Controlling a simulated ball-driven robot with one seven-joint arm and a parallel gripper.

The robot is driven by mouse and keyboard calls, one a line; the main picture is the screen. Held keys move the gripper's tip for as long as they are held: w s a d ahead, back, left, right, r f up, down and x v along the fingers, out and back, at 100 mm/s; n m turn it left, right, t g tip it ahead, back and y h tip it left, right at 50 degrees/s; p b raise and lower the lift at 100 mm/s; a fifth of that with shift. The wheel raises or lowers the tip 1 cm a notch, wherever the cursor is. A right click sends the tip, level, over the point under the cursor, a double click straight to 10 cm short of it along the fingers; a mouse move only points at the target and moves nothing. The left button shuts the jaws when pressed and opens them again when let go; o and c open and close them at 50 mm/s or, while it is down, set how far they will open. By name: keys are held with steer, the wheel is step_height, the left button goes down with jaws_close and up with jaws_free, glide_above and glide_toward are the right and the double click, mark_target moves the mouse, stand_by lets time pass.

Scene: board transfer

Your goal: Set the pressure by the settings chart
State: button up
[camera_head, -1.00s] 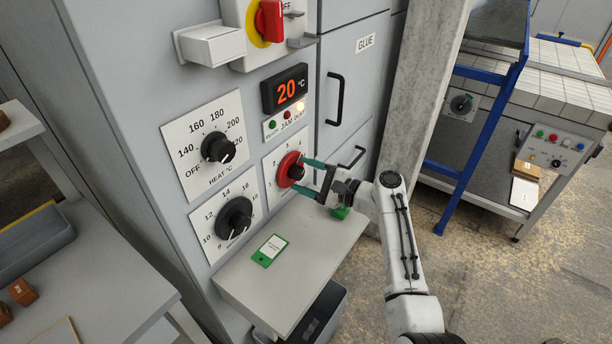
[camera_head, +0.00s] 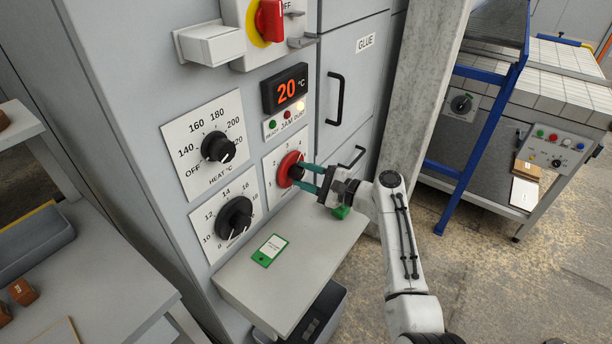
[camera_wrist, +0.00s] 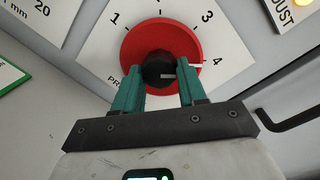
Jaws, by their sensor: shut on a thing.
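The pressure dial (camera_head: 291,169) is a red disc with a black knob on a white plate on the grey cabinet front. In the wrist view the red disc (camera_wrist: 132,48) surrounds the black knob (camera_wrist: 158,70). My gripper (camera_head: 299,175) is at the dial. In the wrist view the teal fingers of my gripper (camera_wrist: 160,70) are shut on the knob from both sides. A white mark on the dial points to the right, near the 4; the right finger partly covers it. A green-edged card (camera_head: 270,250) lies on the shelf; its print is too small to read.
The heat dial (camera_head: 218,147) and a lower black dial (camera_head: 234,218) are left of the pressure dial. The display (camera_head: 285,89) above reads 20 °C. The grey shelf (camera_head: 320,240) juts out below. A door handle (camera_head: 352,157) is close to the right.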

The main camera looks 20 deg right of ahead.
steer(key=shift+f+b, duration=0.1)
steer(key=shift+b, duration=0.2)
steer(key=n+b, duration=0.3)
steer(key=n, duration=0.1)
steer(key=shift+f, duration=0.15)
steer(key=n+h+b, duration=0.1)
steer(key=n+b, duration=0.3)
steer(key=n, duration=0.1)
steer(key=shift+b, duration=0.35)
steer(key=n+b, duration=0.4)
steer(key=shift+s+a+h, duration=0.1)
steer(key=shift+h, duration=0.2)
steer(key=shift+n+h+b, duration=0.3)
steer(key=shift+n+b, duration=1)
steer(key=shift+n, duration=0.3)
steer(key=shift+r+n, duration=0.2)
steer(key=shift+n, duration=0.1)
steer(key=o, duration=1)
steer(key=shift+r, duration=0.15)
steer(key=shift+o, duration=0.2)
